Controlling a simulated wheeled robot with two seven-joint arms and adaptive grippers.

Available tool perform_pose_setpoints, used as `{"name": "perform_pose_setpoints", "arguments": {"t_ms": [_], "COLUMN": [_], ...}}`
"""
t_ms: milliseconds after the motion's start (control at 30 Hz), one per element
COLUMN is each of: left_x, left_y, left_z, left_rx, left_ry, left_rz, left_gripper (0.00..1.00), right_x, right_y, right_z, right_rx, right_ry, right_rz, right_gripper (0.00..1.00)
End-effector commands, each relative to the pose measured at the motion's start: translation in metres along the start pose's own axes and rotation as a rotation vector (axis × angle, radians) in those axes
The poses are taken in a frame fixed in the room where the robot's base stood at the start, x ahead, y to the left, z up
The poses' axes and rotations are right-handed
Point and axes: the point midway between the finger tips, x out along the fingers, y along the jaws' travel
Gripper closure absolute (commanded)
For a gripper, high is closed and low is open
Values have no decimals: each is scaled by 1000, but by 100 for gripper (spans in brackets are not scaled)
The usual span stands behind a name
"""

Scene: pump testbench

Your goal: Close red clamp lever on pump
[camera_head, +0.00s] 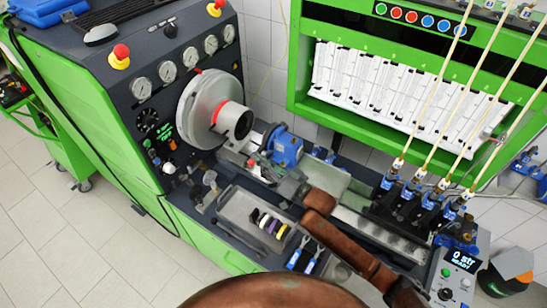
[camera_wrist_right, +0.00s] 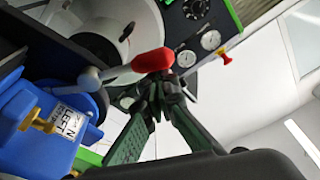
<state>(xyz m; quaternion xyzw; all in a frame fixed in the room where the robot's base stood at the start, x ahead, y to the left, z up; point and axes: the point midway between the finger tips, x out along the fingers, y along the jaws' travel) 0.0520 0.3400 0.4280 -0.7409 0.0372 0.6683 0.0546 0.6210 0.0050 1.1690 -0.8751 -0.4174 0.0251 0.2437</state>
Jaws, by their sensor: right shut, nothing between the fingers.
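The blue pump (camera_head: 287,149) sits on the bench bed to the right of the large grey flywheel. Its clamp lever has a red grip (camera_wrist_right: 153,62) on a grey rod with a ball joint, beside the pump's blue body (camera_wrist_right: 42,115) in the right wrist view. In the head view only a small red spot of the lever (camera_head: 250,163) shows. My right gripper (camera_wrist_right: 158,80) is shut and empty, its fingertips right at the red grip's end. Whether they touch it I cannot tell. In the head view the right gripper (camera_head: 266,170) is partly hidden. My left gripper is not in view.
A tray (camera_head: 236,214) with coloured rings lies in front of the bed. Blue-handled tools (camera_head: 303,255) lie next to it. The grey flywheel (camera_head: 212,110) and gauge panel stand left. Injectors with hoses (camera_head: 428,197) stand right.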

Motion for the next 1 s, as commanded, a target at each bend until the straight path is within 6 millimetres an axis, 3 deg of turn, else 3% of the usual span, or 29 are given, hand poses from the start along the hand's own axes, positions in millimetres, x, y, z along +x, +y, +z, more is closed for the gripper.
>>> {"name": "perform_pose_setpoints", "arguments": {"t_ms": [100, 267, 700, 1000], "left_x": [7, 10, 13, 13], "left_y": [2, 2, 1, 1], "left_z": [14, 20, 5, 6], "left_rx": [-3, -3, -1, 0], "left_ry": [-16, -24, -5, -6], "left_rz": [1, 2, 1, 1], "left_gripper": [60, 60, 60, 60], "right_x": [-1, -2, -3, -3], "right_y": [0, -1, -2, -2], "right_z": [8, 13, 15, 14], "right_rx": [-67, -131, -182, -181], "right_ry": [-3, -2, -1, 0], "right_rz": [-13, -24, -32, -32], "right_gripper": [100, 100, 100, 100]}}
